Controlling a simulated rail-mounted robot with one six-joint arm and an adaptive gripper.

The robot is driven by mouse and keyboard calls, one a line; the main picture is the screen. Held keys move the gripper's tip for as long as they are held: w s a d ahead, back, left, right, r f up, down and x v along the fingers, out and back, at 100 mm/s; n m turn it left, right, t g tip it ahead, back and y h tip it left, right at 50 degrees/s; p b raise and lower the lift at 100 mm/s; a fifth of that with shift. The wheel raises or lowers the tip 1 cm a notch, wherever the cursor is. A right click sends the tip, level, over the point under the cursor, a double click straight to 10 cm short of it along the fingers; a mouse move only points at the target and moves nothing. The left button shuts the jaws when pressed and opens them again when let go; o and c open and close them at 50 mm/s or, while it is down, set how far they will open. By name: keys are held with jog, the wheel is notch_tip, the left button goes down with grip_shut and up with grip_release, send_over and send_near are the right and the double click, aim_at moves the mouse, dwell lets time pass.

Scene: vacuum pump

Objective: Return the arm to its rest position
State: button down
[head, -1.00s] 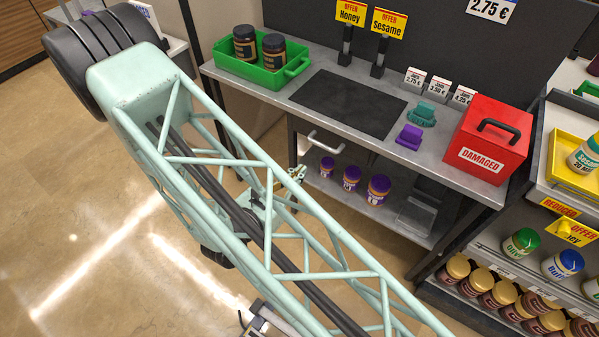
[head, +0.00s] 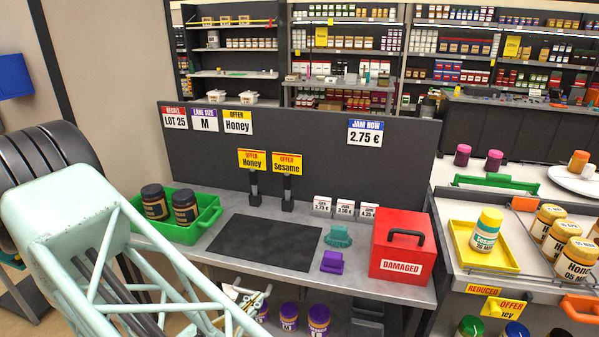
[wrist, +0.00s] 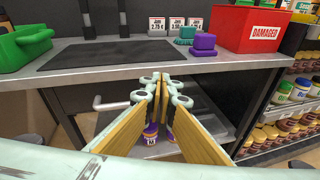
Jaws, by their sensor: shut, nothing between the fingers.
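My gripper (wrist: 160,78) shows in the wrist view with its pale green fingers and wooden pads closed together at the tips. Nothing is between them. It points at the counter (wrist: 120,78) from in front, with its tips overlapping the front edge in the picture. In the head view my pale green lattice arm fills the lower left. A small part of the gripper (head: 250,298) shows behind it, in front of the counter's lower part.
Purple-lidded jars (head: 318,318) stand on the shelf below.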

jog(key=w+d+r+m+g+h, duration=0.3)
jog(key=d+r+m, duration=0.2)
jog(key=d+r, duration=0.5)
jog(key=s+d+r+m+g, duration=0.35)
jog(key=d+r, duration=0.25)
jog(key=d, duration=0.3)
jog(key=s+d+r+m+g, duration=0.2)
jog(key=d+r+m, duration=0.3)
jog(key=d, duration=0.5)
jog(key=s+d+r+m+g, duration=0.3)
jog(key=d+r+m, duration=0.25)
jog(key=d, duration=0.35)
jog(key=s+d+r+m+g+y, duration=0.1)
jog(key=s+d+r+m+y, duration=0.15)
jog(key=s, duration=0.35)
jog(key=s+d+r+m+g+y, duration=0.1)
jog(key=s+d+r+m, duration=0.1)
jog(key=s+r, duration=0.3)
jog(key=s+a+r+m+t+y, duration=0.2)
jog(key=s+a+y, duration=0.1)
jog(key=s, duration=0.5)
jog(key=s+a+r+m+t+y, duration=0.1)
jog(key=s+a+r+m+y, duration=0.2)
jog(key=s+a, duration=0.3)
jog(key=shift+s+m+t, duration=0.35)
jog(key=shift+s, duration=0.75)
jog(key=shift+r+y, duration=0.1)
jog(key=shift+y, duration=0.15)
